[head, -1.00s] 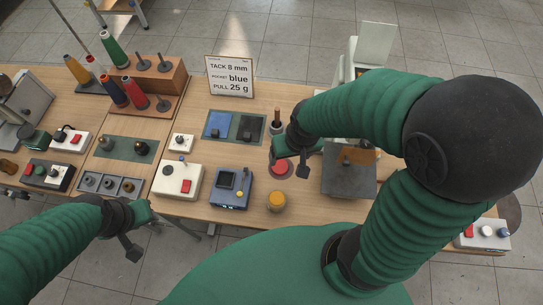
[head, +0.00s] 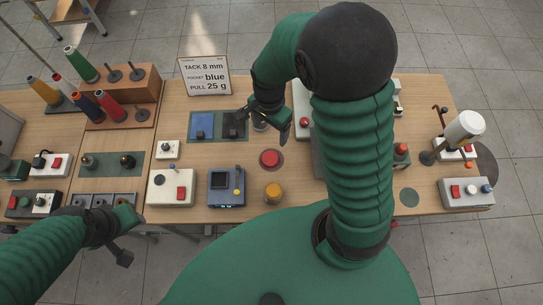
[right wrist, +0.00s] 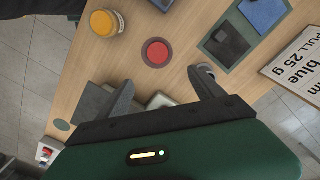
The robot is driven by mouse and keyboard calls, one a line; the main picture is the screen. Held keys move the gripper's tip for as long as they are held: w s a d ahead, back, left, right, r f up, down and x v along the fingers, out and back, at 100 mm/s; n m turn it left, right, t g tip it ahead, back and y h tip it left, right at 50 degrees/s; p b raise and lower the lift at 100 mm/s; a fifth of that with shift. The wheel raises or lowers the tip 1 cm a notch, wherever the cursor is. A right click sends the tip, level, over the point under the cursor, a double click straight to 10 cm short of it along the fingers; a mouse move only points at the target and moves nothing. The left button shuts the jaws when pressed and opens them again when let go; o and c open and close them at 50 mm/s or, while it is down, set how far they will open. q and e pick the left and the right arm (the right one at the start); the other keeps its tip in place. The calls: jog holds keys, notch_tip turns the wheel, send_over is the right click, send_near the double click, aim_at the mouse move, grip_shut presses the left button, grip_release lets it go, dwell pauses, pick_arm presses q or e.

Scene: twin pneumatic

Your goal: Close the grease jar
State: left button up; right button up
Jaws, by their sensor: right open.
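A small jar with a yellow top (head: 273,192) stands upright near the table's front edge; it also shows in the right wrist view (right wrist: 104,22). I cannot tell whether the yellow is a lid or the grease. A red round disc (head: 270,158), lid-like, lies on a dark round mat just behind it, also in the right wrist view (right wrist: 157,51). My right gripper (head: 273,124) is open and empty above the table behind the disc; its fingers (right wrist: 160,85) are apart. My left gripper (head: 126,238) hangs off the table's front left; its opening is unclear.
A blue device (head: 226,188) and a white box with a red button (head: 171,188) stand left of the jar. A sign (head: 204,76) stands at the back. A partly hidden small cup (head: 261,124) is by my right gripper.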

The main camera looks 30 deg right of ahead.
jog(key=a, duration=0.2)
send_over(270, 158)
jog(key=d, duration=0.1)
notch_tip(270, 158, down, 11)
jog(key=shift+w+f+b, duration=0.1)
jog(key=shift+w+b, duration=0.05)
jog(key=shift+b, duration=0.3)
jog(key=shift+a+f, duration=0.1)
jog(key=shift+f, duration=0.15)
jog(key=shift+a+r, duration=0.15)
jog(key=shift+a, duration=0.5)
jog(key=f, duration=0.3)
jog(key=d+f, duration=0.1)
jog(key=f, duration=0.1)
jog(key=shift+f, duration=0.3)
jog(key=shift+s+a+r, duration=0.15)
jog(key=shift+s+a, duration=0.1)
jog(key=shift+a, duration=0.1)
jog(key=shift+c, duration=0.7)
jog(key=c, duration=0.5)
pick_arm(q)
jog(key=shift+a+f, duration=0.35)
jog(key=shift+a, duration=0.1)
pick_arm(e)
jog(key=shift+d, duration=0.1)
jog(key=c, duration=0.8)
